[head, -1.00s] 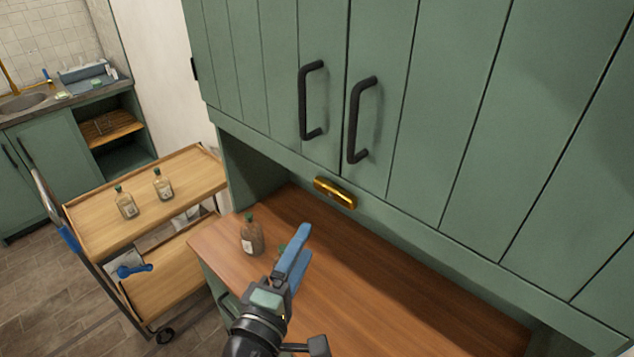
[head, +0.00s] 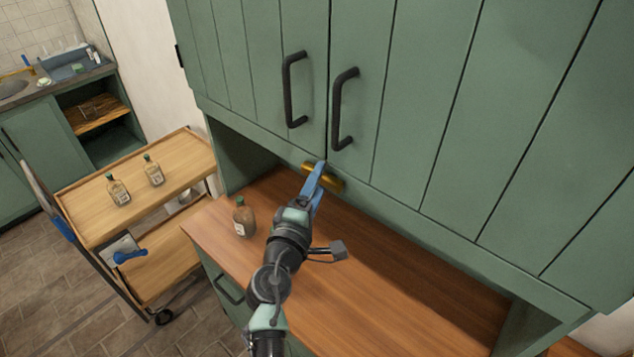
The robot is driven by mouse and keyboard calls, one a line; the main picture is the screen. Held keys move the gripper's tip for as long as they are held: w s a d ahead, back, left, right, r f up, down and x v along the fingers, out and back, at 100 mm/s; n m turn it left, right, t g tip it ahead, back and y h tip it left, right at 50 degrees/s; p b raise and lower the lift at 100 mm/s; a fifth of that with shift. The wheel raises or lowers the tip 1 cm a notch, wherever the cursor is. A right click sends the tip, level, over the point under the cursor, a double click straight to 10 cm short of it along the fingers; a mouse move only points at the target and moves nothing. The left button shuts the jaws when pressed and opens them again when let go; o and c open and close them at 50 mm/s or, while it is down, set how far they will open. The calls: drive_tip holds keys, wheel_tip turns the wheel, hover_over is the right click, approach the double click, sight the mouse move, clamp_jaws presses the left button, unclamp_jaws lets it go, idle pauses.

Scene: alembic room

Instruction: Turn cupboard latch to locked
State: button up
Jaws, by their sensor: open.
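The brass cupboard latch (head: 334,184) lies roughly horizontal on the green rail below the two cupboard doors (head: 420,110). My gripper (head: 318,172), with blue fingers, is at the latch and overlaps its middle in the head view. The jaws are open. The fingers hide the middle part of the latch, and I cannot tell whether they touch it. Both doors look shut, with dark handles (head: 343,110) above the latch.
A wooden trolley (head: 90,205) with two bottles stands further left. The counter to the right is clear.

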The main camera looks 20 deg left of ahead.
drive_tip(key=shift+d, duration=0.1)
clamp_jaws()
idle(0.3)
